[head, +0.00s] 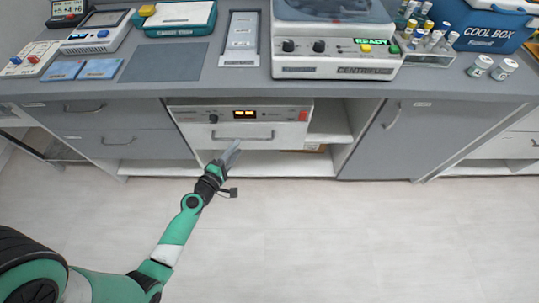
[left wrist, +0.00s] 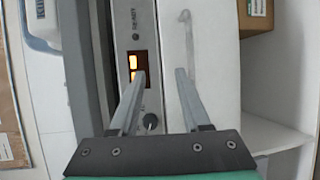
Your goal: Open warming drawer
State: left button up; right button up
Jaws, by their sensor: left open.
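The warming drawer unit (head: 273,113) sits under the counter, with a lit orange display (head: 244,114), a knob and a red button on its white front. Its drawer looks shut. A grey bar handle (head: 258,137) runs across the drawer front, below the display. My left gripper (head: 236,148) is open and empty in front of the handle. In the left wrist view the picture is turned sideways. There the open fingers (left wrist: 157,72) point at the drawer front, and the right finger partly covers the handle (left wrist: 185,17). I cannot tell whether it touches. My right gripper is not in view.
Grey drawers (head: 103,115) lie to the left and a grey cabinet door (head: 403,140) to the right. An open shelf (head: 328,125) is beside the warming unit. The counter above holds a centrifuge (head: 336,58) and a cool box (head: 490,25). The floor in front is clear.

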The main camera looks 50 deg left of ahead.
pick_arm(q)
jog(key=b, duration=0.2)
send_near(243, 139)
jog(key=s+d, duration=0.1)
jog(key=shift+n+g+y, duration=0.3)
jog(key=shift+n, duration=0.1)
jog(key=b+x, duration=0.2)
jog(key=x, duration=0.9)
jog(key=shift+w+a+f+b, duration=0.15)
jog(key=shift+w+a+b, duration=0.05)
jog(key=shift+w+b, duration=0.1)
pick_arm(e)
notch_tip(243, 139, down, 7)
jog(key=shift+a, duration=0.15)
jog(key=shift+r, duration=0.1)
pick_arm(q)
grip_shut()
